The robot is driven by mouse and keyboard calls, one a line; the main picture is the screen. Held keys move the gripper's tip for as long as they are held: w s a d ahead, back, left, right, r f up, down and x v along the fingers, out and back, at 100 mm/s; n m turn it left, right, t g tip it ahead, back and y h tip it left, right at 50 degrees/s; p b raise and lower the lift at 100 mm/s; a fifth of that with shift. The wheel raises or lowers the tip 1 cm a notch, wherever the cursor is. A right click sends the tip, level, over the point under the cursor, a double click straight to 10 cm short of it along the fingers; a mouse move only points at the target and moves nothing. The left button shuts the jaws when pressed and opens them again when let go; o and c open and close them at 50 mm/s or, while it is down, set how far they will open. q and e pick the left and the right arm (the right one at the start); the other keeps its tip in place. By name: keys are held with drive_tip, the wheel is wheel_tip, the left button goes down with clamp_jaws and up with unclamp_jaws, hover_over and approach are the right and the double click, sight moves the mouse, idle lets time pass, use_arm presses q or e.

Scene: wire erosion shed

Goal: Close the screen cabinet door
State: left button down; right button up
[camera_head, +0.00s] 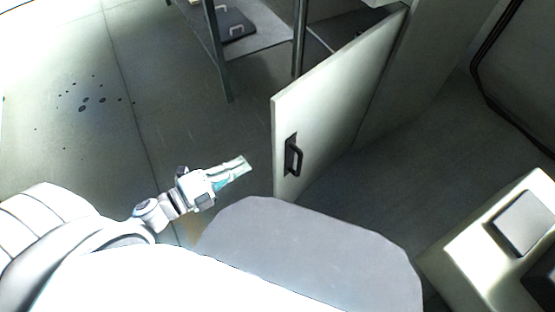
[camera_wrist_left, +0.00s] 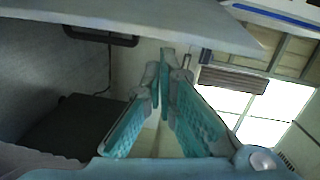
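The screen cabinet door (camera_head: 335,110) is a pale panel standing open in the head view, with a dark bar handle (camera_head: 293,157) near its free edge. My left gripper (camera_head: 245,164) is just left of that free edge, apart from it in the head view. Its teal-padded fingers come together at the tips in the left wrist view (camera_wrist_left: 166,68), with nothing visible between them. A pale panel edge (camera_wrist_left: 150,22), seemingly the door, crosses the top of that view, with a dark handle (camera_wrist_left: 100,36) below it. My right gripper is not in view.
A metal-legged rack (camera_head: 217,50) holding a dark case (camera_head: 235,25) stands behind the door. A pale console (camera_head: 500,250) is at the lower right. The floor left of the door is clear, with dark spots (camera_head: 85,105).

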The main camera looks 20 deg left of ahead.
use_arm(q)
drive_tip(key=s+d+r+m+g+h, duration=0.1)
drive_tip(key=s+d+r+m+h, duration=0.1)
drive_tip(key=d+r+m+h, duration=0.15)
hover_over(275, 147)
drive_tip(key=s+d, duration=0.1)
drive_tip(key=s, duration=0.2)
drive_tip(key=shift+d+m+y, duration=0.1)
drive_tip(key=shift+m+y, duration=0.15)
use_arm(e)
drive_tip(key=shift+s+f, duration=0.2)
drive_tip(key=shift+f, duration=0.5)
